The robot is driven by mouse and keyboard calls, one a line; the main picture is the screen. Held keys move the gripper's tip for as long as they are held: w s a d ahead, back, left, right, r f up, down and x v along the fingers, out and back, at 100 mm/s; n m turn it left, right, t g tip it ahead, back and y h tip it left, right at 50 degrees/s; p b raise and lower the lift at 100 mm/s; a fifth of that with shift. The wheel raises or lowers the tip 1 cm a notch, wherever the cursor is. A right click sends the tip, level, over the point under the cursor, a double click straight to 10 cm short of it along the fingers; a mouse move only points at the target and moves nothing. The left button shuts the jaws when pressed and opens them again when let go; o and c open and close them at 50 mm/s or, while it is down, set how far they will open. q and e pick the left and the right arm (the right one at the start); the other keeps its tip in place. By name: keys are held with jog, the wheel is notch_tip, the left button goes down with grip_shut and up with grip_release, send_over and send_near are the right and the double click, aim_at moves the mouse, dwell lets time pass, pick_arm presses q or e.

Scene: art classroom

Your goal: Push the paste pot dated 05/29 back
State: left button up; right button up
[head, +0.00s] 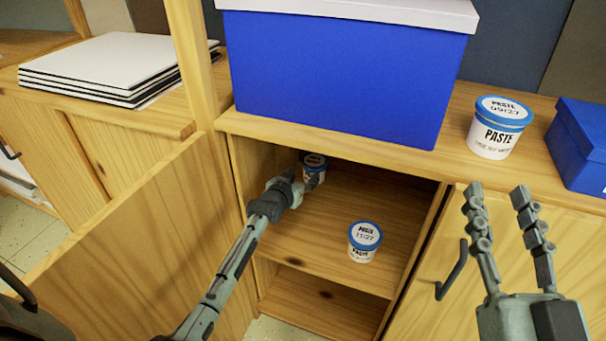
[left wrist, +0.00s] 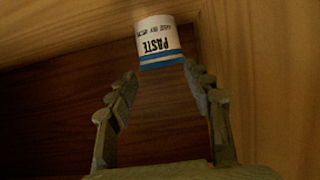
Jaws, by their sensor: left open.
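A white paste pot with a blue rim (head: 314,161) stands on the cabinet's inner shelf (head: 345,205), at the back left. Its lid date is too small to read here. My left gripper (head: 299,183) reaches into the cabinet just in front of it and partly hides it. In the left wrist view this pot (left wrist: 158,42) appears upside down, just beyond the open, empty fingers (left wrist: 160,76). A second paste pot, dated 11/27 (head: 364,242), stands nearer the shelf's front. A third, dated 09/27 (head: 494,128), stands on the cabinet top. My right gripper (head: 497,190) is open and empty.
A blue box with a white lid (head: 345,75) and a smaller blue box (head: 583,145) stand on the cabinet top. The left door (head: 145,245) is open; the right door (head: 530,255) is shut. White boards (head: 105,65) lie stacked at left.

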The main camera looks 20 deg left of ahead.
pick_arm(q)
jog(key=s+p, duration=0.3)
jog(key=s, duration=0.2)
jog(key=s+p, duration=0.2)
jog(key=s, duration=0.1)
jog(key=shift+s+d+r+p, duration=0.15)
jog(key=shift+s+d+p, duration=0.1)
jog(key=shift+p, duration=0.1)
jog(key=shift+s, duration=1.35)
jog(key=shift+d+f, duration=0.1)
jog(key=shift+f, duration=0.1)
